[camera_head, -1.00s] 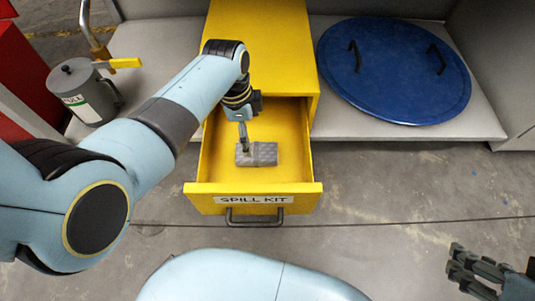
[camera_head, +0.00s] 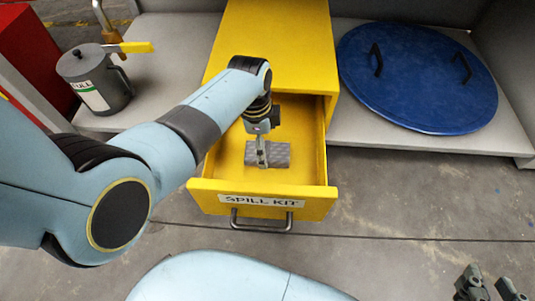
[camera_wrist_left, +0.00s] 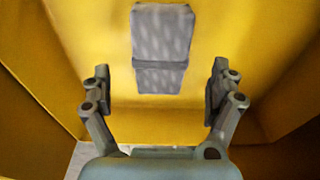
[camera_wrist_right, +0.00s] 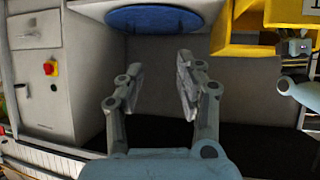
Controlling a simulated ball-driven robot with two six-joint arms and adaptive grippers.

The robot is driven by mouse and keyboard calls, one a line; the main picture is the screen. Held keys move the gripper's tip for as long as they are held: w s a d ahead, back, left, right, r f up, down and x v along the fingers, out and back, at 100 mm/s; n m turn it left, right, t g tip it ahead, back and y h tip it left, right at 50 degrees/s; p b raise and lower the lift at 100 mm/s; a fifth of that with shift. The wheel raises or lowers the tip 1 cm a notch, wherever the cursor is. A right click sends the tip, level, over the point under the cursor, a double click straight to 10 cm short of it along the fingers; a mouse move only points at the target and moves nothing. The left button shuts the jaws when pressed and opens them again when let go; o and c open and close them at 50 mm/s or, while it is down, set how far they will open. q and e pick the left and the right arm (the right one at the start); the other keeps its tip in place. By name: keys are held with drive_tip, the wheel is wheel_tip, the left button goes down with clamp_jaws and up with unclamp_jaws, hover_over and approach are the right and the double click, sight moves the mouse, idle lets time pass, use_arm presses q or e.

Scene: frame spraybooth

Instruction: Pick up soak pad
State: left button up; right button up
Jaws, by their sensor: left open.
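The soak pad is a grey quilted pad (camera_head: 281,155) lying on the floor of the open yellow drawer (camera_head: 232,174). My left gripper (camera_head: 262,158) points down into the drawer over the pad and covers part of it in the head view. In the left wrist view the pad (camera_wrist_left: 162,35) lies ahead, between the lines of the two spread fingers (camera_wrist_left: 160,75). The left gripper is open, and nothing is held in it. My right gripper (camera_head: 490,284) is at the lower right, away from the drawer; in the right wrist view its fingers (camera_wrist_right: 161,72) are apart and empty.
A blue round lid (camera_head: 420,75) lies on the grey ledge (camera_head: 370,128) at right.

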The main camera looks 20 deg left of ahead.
sight(267, 150)
use_arm(q)
drive_tip(key=shift+d+f+b, duration=0.2)
drive_tip(key=shift+f+b, duration=0.6)
drive_tip(key=shift+f, duration=0.3)
wheel_tip(267, 150, down, 2)
drive_tip(key=shift+w+d+b, duration=0.15)
drive_tip(key=shift+b, duration=0.7)
use_arm(e)
drive_tip(key=w+a+r+n+t+y, duration=0.1)
drive_tip(key=w+r+t, duration=0.4)
drive_tip(key=r, duration=0.5)
drive_tip(key=w+a+r+n+t+y, duration=0.1)
drive_tip(key=w+r+t, duration=0.4)
drive_tip(key=r, duration=0.5)
drive_tip(key=shift+a+r+t+y, duration=0.15)
drive_tip(key=shift+r+t+y, duration=0.2)
drive_tip(key=shift+y, duration=0.15)
use_arm(q)
drive_tip(key=shift+c, duration=0.2)
use_arm(e)
drive_tip(key=shift+w, duration=0.1)
use_arm(q)
drive_tip(key=c, duration=1.3)
drive_tip(key=shift+r, duration=0.15)
